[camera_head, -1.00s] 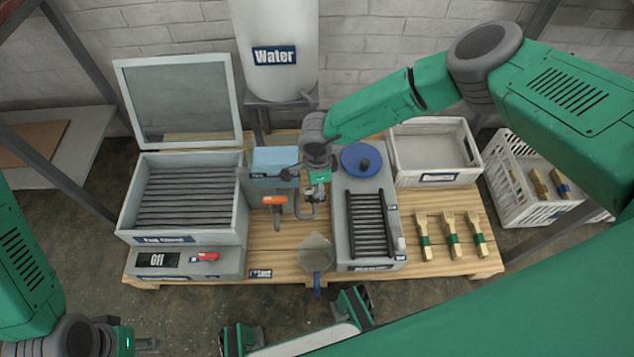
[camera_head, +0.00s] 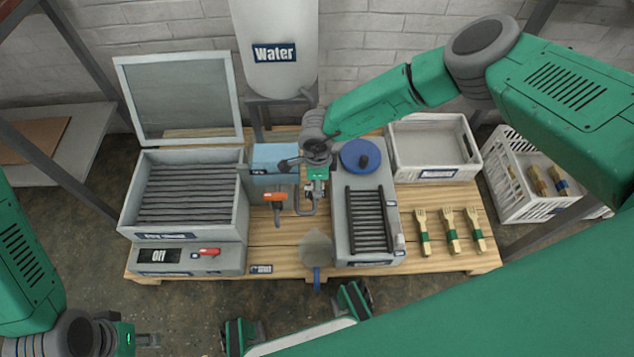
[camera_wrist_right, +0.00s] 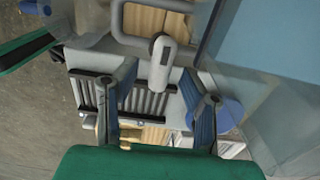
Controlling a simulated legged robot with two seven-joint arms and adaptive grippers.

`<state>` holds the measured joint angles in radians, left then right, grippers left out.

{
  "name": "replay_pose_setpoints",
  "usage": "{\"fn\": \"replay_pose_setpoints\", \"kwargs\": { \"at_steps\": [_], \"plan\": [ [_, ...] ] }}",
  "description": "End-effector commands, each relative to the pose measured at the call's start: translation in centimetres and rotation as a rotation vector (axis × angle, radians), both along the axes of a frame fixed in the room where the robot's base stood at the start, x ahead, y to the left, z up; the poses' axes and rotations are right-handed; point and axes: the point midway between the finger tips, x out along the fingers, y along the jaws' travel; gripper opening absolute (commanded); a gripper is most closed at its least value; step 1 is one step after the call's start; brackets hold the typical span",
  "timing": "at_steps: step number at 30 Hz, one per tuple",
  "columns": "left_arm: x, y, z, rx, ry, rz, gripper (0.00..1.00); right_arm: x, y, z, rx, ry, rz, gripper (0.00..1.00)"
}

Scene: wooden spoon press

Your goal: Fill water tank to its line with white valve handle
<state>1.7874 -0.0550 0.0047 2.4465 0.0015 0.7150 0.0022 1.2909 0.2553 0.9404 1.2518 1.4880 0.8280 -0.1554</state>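The white water cylinder (camera_head: 275,60) labelled "Water" hangs at the back wall. Below it is a light-blue tank (camera_head: 275,163); I cannot make out its level or line. My right gripper (camera_head: 316,190) points down beside the tank. In the right wrist view its two fingers (camera_wrist_right: 158,78) are spread apart, with the white valve handle (camera_wrist_right: 162,62) near and between the fingertips; no grip on it shows. In the head view my wrist hides most of the handle. My left gripper (camera_head: 147,340) is low at the bottom left, away from the bench, mostly cut off or turned away.
An orange-handled valve (camera_head: 274,196) sits just left of my right gripper. A grey pitcher (camera_head: 316,250) is in front. A grey box with an open lid (camera_head: 180,80) stands left, a slatted press (camera_head: 340,235) with blue knob right. Wooden forks (camera_head: 452,231) and crates lie farther right.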

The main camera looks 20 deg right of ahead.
Motion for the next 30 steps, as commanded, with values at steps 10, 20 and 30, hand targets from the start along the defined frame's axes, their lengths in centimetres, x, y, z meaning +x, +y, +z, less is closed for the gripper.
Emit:
{"fn": "replay_pose_setpoints", "kwargs": {
  "at_steps": [10,20,30],
  "plan": [
    [0.0,0.0,0.0,0.000,-0.001,0.000,0.40,0.2,0.0,6.5,0.001,-0.004,0.001,0.38],
    [0.0,0.0,0.0,0.000,-0.001,0.000,0.40,0.2,0.0,11.2,0.001,-0.001,0.000,0.38],
    [0.1,0.0,-0.1,0.000,0.002,0.000,0.40,0.1,0.0,11.6,0.000,0.000,-0.001,0.38]
  ]
}}
